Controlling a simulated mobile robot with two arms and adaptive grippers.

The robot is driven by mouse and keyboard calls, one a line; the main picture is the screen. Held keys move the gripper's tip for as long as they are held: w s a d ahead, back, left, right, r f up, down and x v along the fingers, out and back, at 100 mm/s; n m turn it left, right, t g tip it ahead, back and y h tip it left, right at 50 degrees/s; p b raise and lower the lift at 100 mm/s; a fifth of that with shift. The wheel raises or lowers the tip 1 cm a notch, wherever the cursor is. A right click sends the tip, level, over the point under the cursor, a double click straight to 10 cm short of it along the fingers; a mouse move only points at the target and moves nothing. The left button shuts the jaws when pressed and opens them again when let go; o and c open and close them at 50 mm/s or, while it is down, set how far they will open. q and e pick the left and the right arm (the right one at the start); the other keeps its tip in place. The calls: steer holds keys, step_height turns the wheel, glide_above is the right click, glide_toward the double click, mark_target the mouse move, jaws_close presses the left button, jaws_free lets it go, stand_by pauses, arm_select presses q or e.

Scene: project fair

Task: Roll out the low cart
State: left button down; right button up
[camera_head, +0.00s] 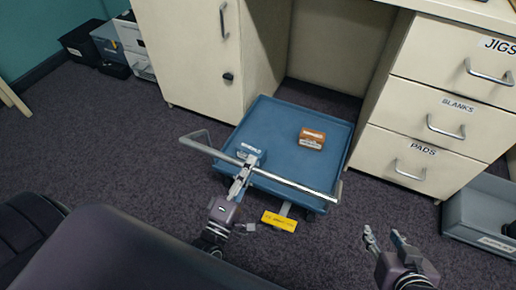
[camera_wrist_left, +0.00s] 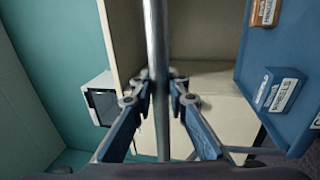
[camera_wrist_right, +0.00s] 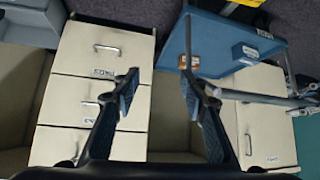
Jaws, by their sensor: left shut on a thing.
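The low cart is a blue tray (camera_head: 285,165) on the floor, partly in the bay between the white cabinets and partly out in front. A metal handle bar (camera_head: 290,184) runs across its front and sticks out to the left. My left gripper (camera_head: 239,182) is shut on the bar, which also passes between its fingers in the left wrist view (camera_wrist_left: 157,50). My right gripper (camera_head: 385,241) is open and empty, to the right of the cart and apart from it. A brown labelled box (camera_head: 311,138) and a small blue-grey labelled box (camera_head: 249,153) sit on the tray.
A yellow tag (camera_head: 279,221) is at the cart's front edge. Drawers labelled JIGS, BLANKS and PADS (camera_head: 425,130) stand to the right, with a grey bin (camera_head: 480,212) beside them. Several bins (camera_head: 92,45) stand at the far left. Carpet (camera_head: 120,140) is clear left of the cart.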

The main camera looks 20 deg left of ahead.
arm_select(q)
steer(key=s, duration=0.5)
steer(key=shift+a+p, duration=0.1)
steer(key=shift+p, duration=0.3)
arm_select(e)
steer(key=s+d+f+g, duration=0.1)
steer(key=s+f+g, duration=0.1)
steer(key=s, duration=0.3)
steer(key=shift+s+d+f+g+h, duration=0.2)
steer(key=shift+d+f+g+h, duration=0.15)
steer(key=shift+f, duration=0.3)
arm_select(q)
steer(key=c, duration=1.8)
jaws_free()
steer(key=shift+c, duration=0.2)
steer(key=s+f, duration=0.2)
steer(key=s, duration=0.9)
steer(key=shift+s+a+f, duration=0.2)
steer(key=shift+s, duration=0.15)
steer(key=shift+w, duration=0.1)
